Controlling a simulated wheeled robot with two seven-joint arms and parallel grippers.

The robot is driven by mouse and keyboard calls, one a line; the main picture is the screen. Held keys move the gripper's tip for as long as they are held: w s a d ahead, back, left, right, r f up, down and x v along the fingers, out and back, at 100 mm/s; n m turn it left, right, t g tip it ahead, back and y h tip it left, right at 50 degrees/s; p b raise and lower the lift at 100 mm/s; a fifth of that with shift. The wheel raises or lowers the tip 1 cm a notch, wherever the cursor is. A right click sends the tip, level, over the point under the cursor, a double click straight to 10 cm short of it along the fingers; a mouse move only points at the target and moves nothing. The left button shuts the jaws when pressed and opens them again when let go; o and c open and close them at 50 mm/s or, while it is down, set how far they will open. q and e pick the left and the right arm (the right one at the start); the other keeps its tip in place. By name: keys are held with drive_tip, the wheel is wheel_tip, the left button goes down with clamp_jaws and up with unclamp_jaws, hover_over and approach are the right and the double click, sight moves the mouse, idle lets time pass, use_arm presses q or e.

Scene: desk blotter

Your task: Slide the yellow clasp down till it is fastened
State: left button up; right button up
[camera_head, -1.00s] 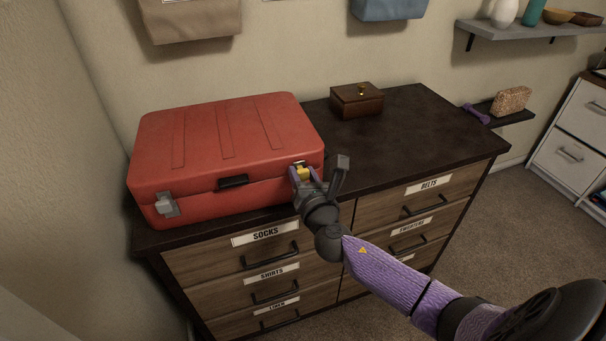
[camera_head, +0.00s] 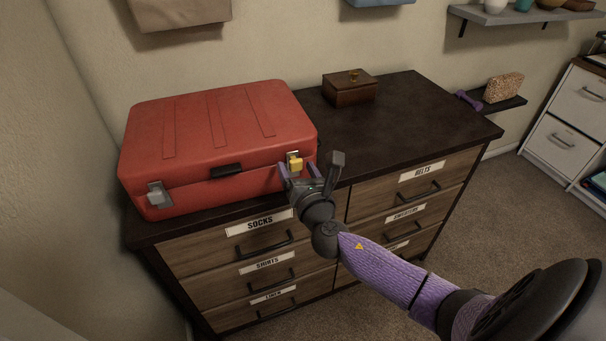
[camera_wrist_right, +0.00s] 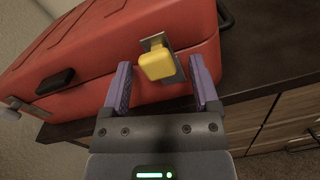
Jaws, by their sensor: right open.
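The yellow clasp (camera_head: 295,164) sits on a metal plate at the right end of the red suitcase's front, over the lid seam. The red suitcase (camera_head: 215,130) lies closed on the dresser. In the right wrist view the clasp (camera_wrist_right: 157,64) shows just beyond the fingertips, between their lines. My right gripper (camera_head: 297,171) is open, with one purple finger on each side below the clasp. It also shows in the wrist view (camera_wrist_right: 161,80), with nothing between its fingers. Whether a finger touches the suitcase I cannot tell. My left gripper is not in view.
A grey metal clasp (camera_head: 158,194) is on the suitcase's left front, and a black handle (camera_head: 226,171) is at its middle. A brown wooden box (camera_head: 350,88) stands behind on the dresser top (camera_head: 415,110).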

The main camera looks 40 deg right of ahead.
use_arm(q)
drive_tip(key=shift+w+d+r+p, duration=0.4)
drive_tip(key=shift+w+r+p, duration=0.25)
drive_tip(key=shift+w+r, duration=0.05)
use_arm(e)
drive_tip(key=v, duration=0.9)
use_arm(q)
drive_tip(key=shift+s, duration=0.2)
use_arm(e)
drive_tip(key=shift+r, duration=0.1)
